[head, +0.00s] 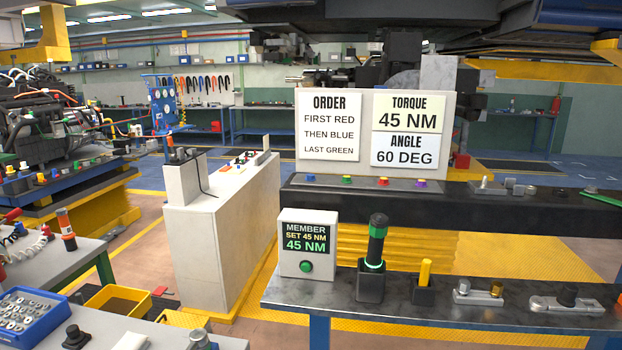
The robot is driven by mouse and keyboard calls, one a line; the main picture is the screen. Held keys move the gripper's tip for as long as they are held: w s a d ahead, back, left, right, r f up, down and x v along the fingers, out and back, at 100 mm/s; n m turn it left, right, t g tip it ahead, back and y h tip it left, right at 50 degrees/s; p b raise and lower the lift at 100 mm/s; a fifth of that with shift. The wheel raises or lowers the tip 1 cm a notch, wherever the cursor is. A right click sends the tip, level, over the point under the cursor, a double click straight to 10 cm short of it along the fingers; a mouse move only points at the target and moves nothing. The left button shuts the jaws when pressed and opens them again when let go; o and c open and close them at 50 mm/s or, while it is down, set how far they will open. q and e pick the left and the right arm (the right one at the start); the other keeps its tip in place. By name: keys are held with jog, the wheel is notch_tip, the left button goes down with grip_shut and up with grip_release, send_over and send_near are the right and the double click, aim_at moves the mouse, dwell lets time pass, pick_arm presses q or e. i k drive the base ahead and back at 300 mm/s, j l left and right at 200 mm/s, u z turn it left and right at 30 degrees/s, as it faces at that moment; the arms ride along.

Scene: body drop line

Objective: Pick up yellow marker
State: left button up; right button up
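The yellow marker (425,271) stands upright in a small black holder (423,294) on the grey bench (395,316) at the lower right. Its lower part is hidden inside the holder. To its left a black and green tool (376,243) stands upright in its own dark holder. Neither of my grippers is in view.
A white display box (307,240) reading 45 NM stands at the bench's left. Metal parts (478,291) lie right of the marker. Behind is a dark beam (520,208) with a sign board (377,130). A blue bin (28,316) sits on the left table.

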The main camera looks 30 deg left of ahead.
aim_at(425, 271)
jog(key=u, duration=0.2)
jog(key=i+l+u, duration=0.25)
jog(key=l+u, duration=0.55)
jog(key=l, duration=0.15)
